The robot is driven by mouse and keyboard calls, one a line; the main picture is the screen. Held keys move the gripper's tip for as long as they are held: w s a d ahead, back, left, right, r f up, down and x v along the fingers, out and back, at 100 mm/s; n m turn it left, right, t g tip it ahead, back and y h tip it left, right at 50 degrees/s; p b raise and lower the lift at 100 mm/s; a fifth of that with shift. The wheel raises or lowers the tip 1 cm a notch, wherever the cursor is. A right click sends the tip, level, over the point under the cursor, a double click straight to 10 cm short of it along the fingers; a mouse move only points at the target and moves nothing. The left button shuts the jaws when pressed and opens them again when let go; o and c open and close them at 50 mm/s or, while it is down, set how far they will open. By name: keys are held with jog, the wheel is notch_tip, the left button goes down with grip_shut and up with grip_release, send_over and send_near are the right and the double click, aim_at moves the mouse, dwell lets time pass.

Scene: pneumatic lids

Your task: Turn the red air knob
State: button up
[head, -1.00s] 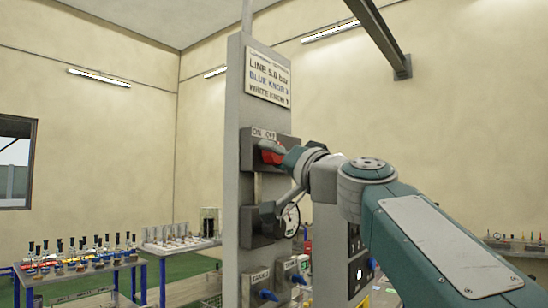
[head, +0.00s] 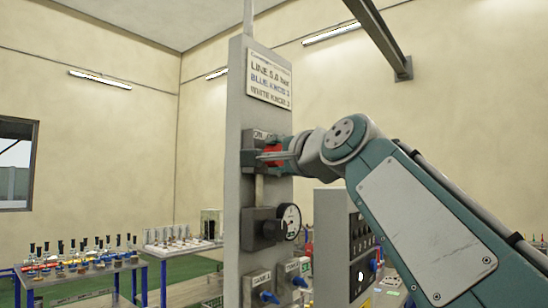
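The red air knob (head: 273,150) is on a grey block near the top of the tall grey panel (head: 234,190), below a label that my gripper partly hides. My gripper (head: 268,156) is at the knob, reaching in from the right. A thin grey finger runs across the front of the red knob and hides part of it. The other finger is not clearly seen, so I cannot tell whether the fingers are closed on the knob or only beside it.
Below the knob are a round gauge (head: 290,221) and blue valve handles (head: 268,297). A sign (head: 269,76) is above. A grey control box (head: 345,245) stands to the right, under my arm. A bottle table (head: 75,270) stands at left.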

jog(key=shift+w+f+m+h, duration=0.1)
jog(key=shift+m+h, duration=0.2)
jog(key=shift+m, duration=0.6)
jog(key=shift+f+g, duration=0.1)
jog(key=shift+g, duration=0.3)
jog(key=o, duration=1.2)
jog(key=shift+w, duration=0.1)
jog(key=shift+c, duration=0.2)
jog(key=v, duration=1.2)
jog(key=shift+a, duration=0.1)
